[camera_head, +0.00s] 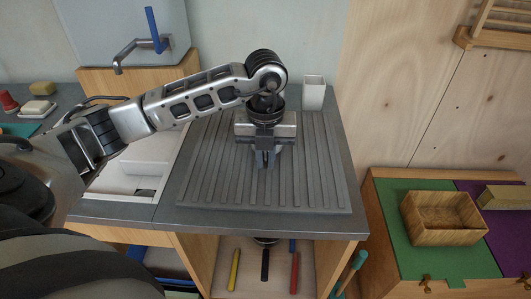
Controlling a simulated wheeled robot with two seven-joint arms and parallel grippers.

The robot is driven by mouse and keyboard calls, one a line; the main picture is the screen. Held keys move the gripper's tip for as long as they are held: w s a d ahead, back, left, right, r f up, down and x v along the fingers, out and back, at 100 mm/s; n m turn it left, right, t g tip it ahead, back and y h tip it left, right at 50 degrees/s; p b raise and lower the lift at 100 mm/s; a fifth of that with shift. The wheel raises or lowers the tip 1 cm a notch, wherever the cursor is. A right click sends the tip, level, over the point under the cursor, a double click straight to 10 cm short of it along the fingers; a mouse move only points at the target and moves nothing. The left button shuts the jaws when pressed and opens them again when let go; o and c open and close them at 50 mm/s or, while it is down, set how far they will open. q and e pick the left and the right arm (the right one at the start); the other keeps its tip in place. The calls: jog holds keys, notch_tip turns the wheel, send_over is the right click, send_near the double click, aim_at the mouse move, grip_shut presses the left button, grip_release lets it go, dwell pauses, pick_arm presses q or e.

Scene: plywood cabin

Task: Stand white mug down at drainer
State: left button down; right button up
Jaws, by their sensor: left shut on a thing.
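My left gripper (266,160) points down over the middle of the grey ribbed drainer (325,185). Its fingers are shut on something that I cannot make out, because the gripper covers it. No mug shows clearly in the fingers. A white, square-sided, open-topped vessel (314,93) stands upright behind the drainer, at the back right of the counter. I see no handle on it, and the gripper is apart from it. My right gripper is not in view.
A white sink (130,180) with a tap (130,48) lies left of the drainer. A sponge (42,88) and a red cup (8,101) stand far left. A wooden box (440,218) sits on a lower green surface at right. The drainer's right part is clear.

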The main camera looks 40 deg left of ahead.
pick_arm(q)
jog(key=shift+f, duration=0.25)
dwell(0.5)
jog(key=shift+f+b, duration=0.3)
jog(key=shift+b, duration=0.15)
jog(key=c, duration=1.4)
grip_release()
jog(key=o, duration=0.6)
jog(key=shift+o, duration=0.2)
